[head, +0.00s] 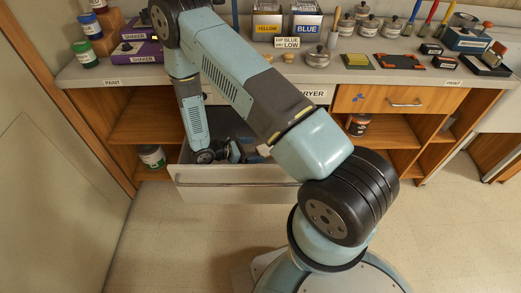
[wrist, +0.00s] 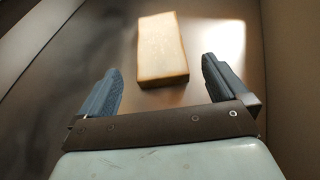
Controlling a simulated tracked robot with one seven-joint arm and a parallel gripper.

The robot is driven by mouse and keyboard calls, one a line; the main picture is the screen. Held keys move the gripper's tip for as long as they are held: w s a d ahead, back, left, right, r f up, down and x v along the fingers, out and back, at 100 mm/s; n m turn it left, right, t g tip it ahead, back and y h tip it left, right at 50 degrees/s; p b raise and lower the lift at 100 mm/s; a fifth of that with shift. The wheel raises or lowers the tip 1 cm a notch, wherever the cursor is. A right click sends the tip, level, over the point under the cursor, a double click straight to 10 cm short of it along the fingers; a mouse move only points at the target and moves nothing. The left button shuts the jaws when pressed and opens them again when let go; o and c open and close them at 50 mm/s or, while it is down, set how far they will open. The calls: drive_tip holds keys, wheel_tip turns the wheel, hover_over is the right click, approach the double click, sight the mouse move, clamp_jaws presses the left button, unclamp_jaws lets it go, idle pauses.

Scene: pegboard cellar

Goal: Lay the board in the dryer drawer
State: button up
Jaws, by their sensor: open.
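A pale cream block with browned edges, which looks like the board (wrist: 163,45), lies flat on the brown floor of a drawer in the wrist view. My gripper (wrist: 160,68) is open, with one finger to each side of the board's near end. The fingers look apart from it, and nothing is held. In the head view the dryer drawer (head: 235,190) is pulled out below the counter, and my gripper (head: 238,152) reaches down into it. My arm and the drawer front hide the board there.
The counter (head: 215,75) above holds purple shaker boxes (head: 138,52), yellow and blue tins (head: 305,22), lidded pots and tools. A closed orange drawer (head: 385,99) is right of the dryer. Jars stand on open shelves (head: 145,128). The floor in front (head: 170,245) is clear.

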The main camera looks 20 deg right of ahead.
drive_tip(key=shift+a+r, duration=0.3)
drive_tip(key=shift+a, duration=0.3)
drive_tip(key=shift+w+r, duration=0.1)
drive_tip(key=shift+r, duration=0.3)
drive_tip(key=s+d+r+m+g+y, duration=0.1)
drive_tip(key=d+r+m+y, duration=0.15)
drive_tip(key=r, duration=0.75)
drive_tip(key=d+r+m+g+y, duration=0.1)
drive_tip(key=r+m, duration=0.3)
drive_tip(key=r, duration=0.5)
drive_tip(key=s+d+r+m+g+y, duration=0.15)
drive_tip(key=r+m, duration=0.25)
drive_tip(key=r, duration=0.6)
drive_tip(key=s+d+r+m+t+y, duration=0.1)
drive_tip(key=s+r+m+t+y, duration=0.7)
drive_tip(key=s+r, duration=1)
drive_tip(key=shift+r, duration=2.05)
drive_tip(key=shift+d, duration=0.1)
drive_tip(key=shift+c, duration=0.3)
